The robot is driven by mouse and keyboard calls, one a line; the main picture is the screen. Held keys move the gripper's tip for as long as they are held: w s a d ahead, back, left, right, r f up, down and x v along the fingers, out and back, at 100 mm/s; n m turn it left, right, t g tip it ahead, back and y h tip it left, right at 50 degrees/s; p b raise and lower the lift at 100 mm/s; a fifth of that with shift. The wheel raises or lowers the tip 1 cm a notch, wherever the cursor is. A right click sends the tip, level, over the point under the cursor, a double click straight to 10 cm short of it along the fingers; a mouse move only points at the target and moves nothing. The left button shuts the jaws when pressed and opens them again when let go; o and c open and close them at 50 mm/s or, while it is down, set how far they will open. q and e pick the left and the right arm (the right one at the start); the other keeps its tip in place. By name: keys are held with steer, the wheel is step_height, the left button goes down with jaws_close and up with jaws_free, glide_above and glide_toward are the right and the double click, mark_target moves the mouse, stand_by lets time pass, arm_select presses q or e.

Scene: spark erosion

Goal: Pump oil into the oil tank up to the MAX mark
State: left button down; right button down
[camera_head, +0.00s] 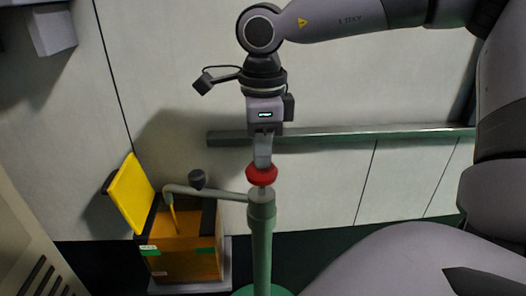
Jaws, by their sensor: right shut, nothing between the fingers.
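A green hand pump (261,245) stands upright at centre, with a red round knob (262,175) on top. A short pale rod shows between knob and column. My right gripper (263,163) points straight down, shut and empty, its tips at the top of the knob, seemingly touching it. The pump's grey-green spout (215,193) runs left and bends down over the orange oil tank (190,258). A thin amber streak hangs below the spout end. Green labels show on the tank's front; their text and the oil level are unreadable. My left gripper is out of view.
A yellow lid (131,195) stands open at the tank's left. A green-grey rail (350,136) runs along the pale wall behind. A grey cabinet with slots (38,285) is at lower left.

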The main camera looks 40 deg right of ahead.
steer(key=shift+s+f, duration=0.15)
steer(key=shift+f, duration=0.1)
